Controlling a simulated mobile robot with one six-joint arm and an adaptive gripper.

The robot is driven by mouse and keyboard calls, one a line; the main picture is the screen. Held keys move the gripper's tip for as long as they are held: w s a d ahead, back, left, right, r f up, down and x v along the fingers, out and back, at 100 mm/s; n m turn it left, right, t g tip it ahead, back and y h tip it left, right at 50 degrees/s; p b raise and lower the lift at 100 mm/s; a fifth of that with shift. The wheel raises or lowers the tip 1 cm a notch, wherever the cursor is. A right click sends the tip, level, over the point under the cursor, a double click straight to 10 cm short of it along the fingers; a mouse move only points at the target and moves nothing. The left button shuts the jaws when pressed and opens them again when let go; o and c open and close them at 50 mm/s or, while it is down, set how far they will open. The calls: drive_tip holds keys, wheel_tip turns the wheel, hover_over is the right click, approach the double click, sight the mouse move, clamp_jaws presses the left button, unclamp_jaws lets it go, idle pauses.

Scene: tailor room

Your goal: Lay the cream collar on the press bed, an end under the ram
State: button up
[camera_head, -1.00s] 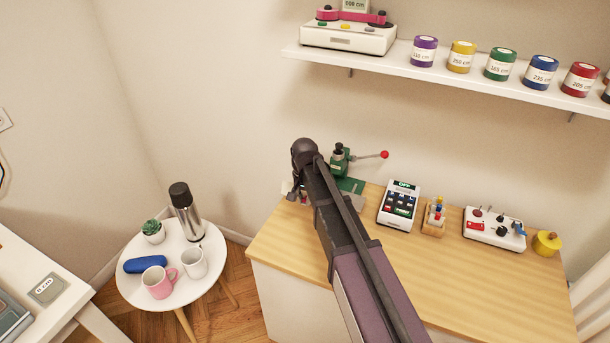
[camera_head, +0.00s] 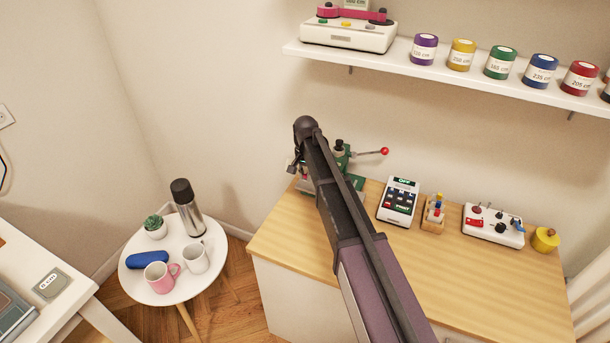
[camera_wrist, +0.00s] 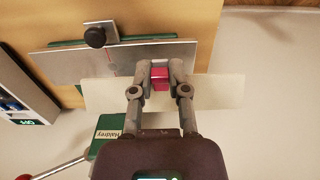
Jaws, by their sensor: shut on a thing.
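The cream collar (camera_wrist: 215,92) is a flat pale strip lying crosswise in the wrist view. My gripper (camera_wrist: 160,76) is shut on a pink-red block (camera_wrist: 160,79) at the strip's middle, which seems to be part of the collar. The press has a grey metal bed (camera_wrist: 70,66) on a green base, and a green head marked Haldrey (camera_wrist: 110,125). The collar runs along the bed's near edge, its left part beside the head. I cannot tell whether it touches the bed or lies under the ram. In the head view my arm hides most of the press (camera_head: 340,160).
The press lever ends in a red ball (camera_head: 385,151). A keypad device (camera_head: 399,202) stands right of the press on the wooden counter (camera_head: 400,255). A round white table (camera_head: 175,288) with a flask (camera_head: 186,207) and mugs is at left. A shelf hangs above.

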drive_tip(key=shift+f+b, duration=2.3)
drive_tip(key=shift+f, duration=0.1)
drive_tip(key=shift+f+b, duration=0.5)
drive_tip(key=shift+b, duration=0.05)
drive_tip(key=o, duration=0.8)
drive_tip(key=shift+o, duration=0.2)
drive_tip(key=shift+s, duration=0.2)
